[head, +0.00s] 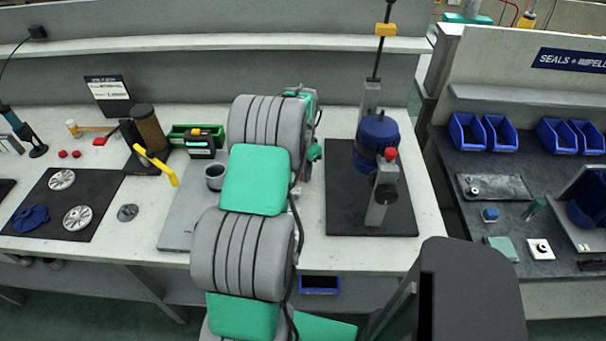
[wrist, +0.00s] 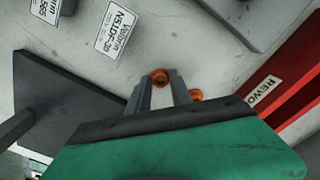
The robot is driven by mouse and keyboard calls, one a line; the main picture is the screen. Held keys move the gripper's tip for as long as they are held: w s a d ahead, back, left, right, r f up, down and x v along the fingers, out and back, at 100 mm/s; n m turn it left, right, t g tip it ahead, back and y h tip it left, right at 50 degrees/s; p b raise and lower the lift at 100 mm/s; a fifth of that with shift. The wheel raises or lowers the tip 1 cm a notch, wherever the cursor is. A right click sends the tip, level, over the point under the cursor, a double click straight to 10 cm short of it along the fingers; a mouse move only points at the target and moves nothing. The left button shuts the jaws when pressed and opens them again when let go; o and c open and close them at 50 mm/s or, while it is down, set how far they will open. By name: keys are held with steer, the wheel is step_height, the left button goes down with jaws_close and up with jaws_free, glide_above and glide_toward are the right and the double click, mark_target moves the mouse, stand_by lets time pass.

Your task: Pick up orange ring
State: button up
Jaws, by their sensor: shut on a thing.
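In the wrist view an orange ring (wrist: 160,77) sits between the two grey fingertips of my gripper (wrist: 160,86). My gripper is shut on this ring. A second orange ring (wrist: 196,94) lies just right of the right finger, partly hidden by my gripper's body. In the head view my arm covers the work spot, so neither ring can be made out there.
A red bin (wrist: 290,90) stands to the right, a dark plate (wrist: 65,95) to the left. A blue pump (head: 377,140) stands on a black mat (head: 340,215) right of my arm.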

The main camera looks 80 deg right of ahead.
steer(key=shift+r, duration=0.4)
steer(key=s+a+r+b, duration=0.3)
steer(key=s+a+r, duration=0.5)
steer(key=s+r, duration=0.3)
steer(key=shift+a+r, duration=0.35)
steer(key=shift+r, duration=0.05)
